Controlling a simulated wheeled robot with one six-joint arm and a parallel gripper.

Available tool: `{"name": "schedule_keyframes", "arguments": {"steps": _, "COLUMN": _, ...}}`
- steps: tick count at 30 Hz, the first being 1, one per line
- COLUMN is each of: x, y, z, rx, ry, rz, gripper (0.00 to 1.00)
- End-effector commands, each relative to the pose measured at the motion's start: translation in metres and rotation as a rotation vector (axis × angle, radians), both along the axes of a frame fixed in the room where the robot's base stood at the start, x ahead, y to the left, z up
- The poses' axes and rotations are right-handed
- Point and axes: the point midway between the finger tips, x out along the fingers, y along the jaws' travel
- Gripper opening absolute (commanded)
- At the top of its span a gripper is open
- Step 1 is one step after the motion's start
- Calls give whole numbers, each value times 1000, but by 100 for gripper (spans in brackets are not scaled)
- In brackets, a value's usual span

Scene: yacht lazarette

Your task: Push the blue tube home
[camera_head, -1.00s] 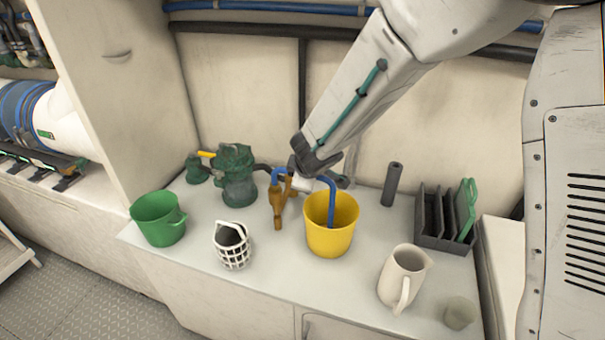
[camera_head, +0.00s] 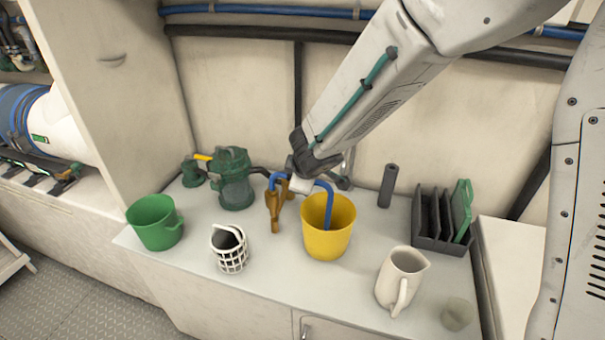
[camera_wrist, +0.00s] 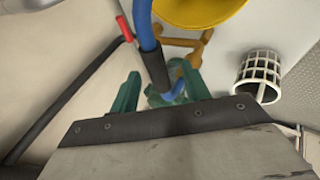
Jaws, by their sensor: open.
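The blue tube (camera_head: 327,203) arches from the brass-coloured fitting (camera_head: 274,205) into the yellow bucket (camera_head: 326,242). In the wrist view the blue tube (camera_wrist: 145,22) carries a dark sleeve and runs down between my fingers, with a curved blue stretch below. My gripper (camera_head: 302,184) is over the tube's arch, between fitting and bucket. In the wrist view my gripper (camera_wrist: 161,88) has its two green fingers apart, one on each side of the tube. Whether a finger touches the tube cannot be told. The tube's end at the fitting is too small to judge.
A green strainer pump (camera_head: 235,182) stands behind left of the fitting. A green bucket (camera_head: 154,226), a white basket (camera_head: 229,252), a cream jug (camera_head: 402,282) and a dark rack (camera_head: 436,240) stand on the counter. The front middle of the counter is bare.

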Motion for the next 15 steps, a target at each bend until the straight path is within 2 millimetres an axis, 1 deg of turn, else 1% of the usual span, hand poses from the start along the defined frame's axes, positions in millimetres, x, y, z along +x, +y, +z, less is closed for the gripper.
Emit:
{"name": "schedule_keyframes", "arguments": {"steps": 1, "x": -4, "y": -1, "z": 7, "rx": 3, "ry": -2, "rz": -2, "gripper": 47}}
{"name": "schedule_keyframes", "arguments": {"steps": 7, "x": -19, "y": -4, "z": 26, "rx": 2, "ry": -2, "rz": 0, "gripper": 47}}
{"name": "schedule_keyframes", "arguments": {"steps": 11, "x": -24, "y": -5, "z": 33, "rx": 1, "ry": -1, "rz": 0, "gripper": 47}}
{"name": "schedule_keyframes", "arguments": {"steps": 15, "x": -26, "y": -5, "z": 35, "rx": -1, "ry": 0, "rz": 1, "gripper": 47}}
